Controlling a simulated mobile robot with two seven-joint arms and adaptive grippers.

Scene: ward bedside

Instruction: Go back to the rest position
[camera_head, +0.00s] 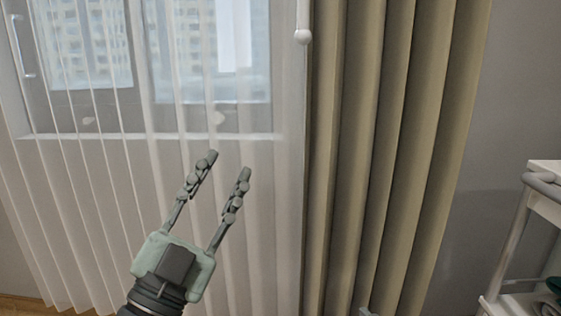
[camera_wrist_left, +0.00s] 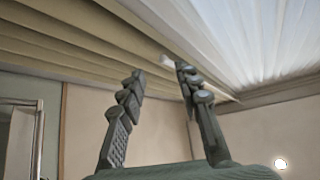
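My left gripper (camera_head: 228,163) is raised in front of the curtains in the head view, its two fingers apart and pointing up. Nothing is between the fingers. In the left wrist view the same gripper (camera_wrist_left: 156,70) shows both fingers spread and empty, with curtain folds and a plain wall behind. My right gripper cannot be made out; only a small grey-green piece shows at the bottom edge of the head view, and I cannot tell what it is.
A sheer white curtain (camera_head: 85,190) hangs before a window at left, and a beige curtain (camera_head: 345,150) hangs beside it. A white curtain wand (camera_head: 303,36) hangs between them. A white shelved cart (camera_head: 545,200) stands at the right edge. Grey wall is bare between.

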